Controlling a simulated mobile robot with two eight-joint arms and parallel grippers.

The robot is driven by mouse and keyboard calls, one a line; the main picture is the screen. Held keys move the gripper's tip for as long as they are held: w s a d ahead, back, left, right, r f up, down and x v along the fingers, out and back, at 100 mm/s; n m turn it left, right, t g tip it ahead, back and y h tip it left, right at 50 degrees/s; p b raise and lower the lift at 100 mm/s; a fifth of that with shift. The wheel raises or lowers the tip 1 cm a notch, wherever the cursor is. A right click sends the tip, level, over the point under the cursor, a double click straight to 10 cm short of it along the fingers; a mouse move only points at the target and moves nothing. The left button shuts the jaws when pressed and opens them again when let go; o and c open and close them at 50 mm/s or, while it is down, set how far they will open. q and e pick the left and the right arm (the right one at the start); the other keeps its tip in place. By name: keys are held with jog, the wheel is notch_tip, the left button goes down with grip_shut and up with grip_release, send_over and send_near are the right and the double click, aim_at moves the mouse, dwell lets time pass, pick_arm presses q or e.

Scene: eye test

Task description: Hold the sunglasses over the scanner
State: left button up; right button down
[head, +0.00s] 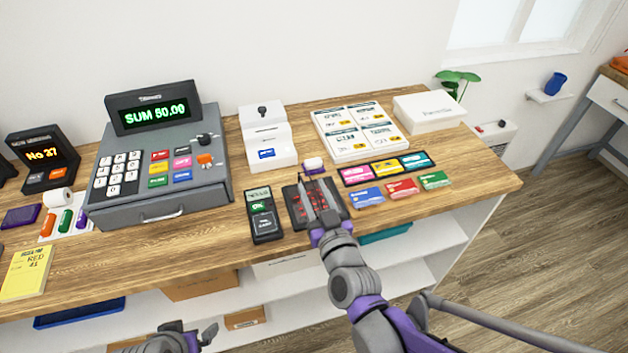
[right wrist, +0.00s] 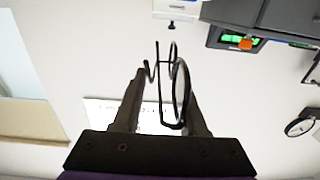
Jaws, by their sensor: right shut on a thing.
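The sunglasses (right wrist: 181,94), with a thin black frame and rounded rim, are between the fingers of my right gripper (right wrist: 164,78) in the right wrist view. That gripper is shut on them. In the head view my right gripper (head: 318,212) is over the front part of the scanner (head: 336,203), a black pad with a red pattern on the counter. The fingers cover part of the scanner, and their height above it is hard to judge. My left gripper (head: 192,336) is at the bottom edge, in front of the counter, partly cut off; its opening is unclear.
A card terminal (head: 264,217) stands just left of the scanner. Coloured cards (head: 402,188) lie to its right, and a small white-topped block (head: 314,165) is behind it. A cash register (head: 160,165) fills the left. Bare wood (head: 465,172) shows at the right end.

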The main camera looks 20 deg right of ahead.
pick_arm(q)
jog(key=shift+f, duration=0.15)
pick_arm(e)
jog(key=s+a+r, duration=0.1)
jog(key=s, duration=0.5)
jog(key=shift+s+a+r, duration=0.15)
jog(key=shift+s+a, duration=0.05)
jog(key=shift+a, duration=0.2)
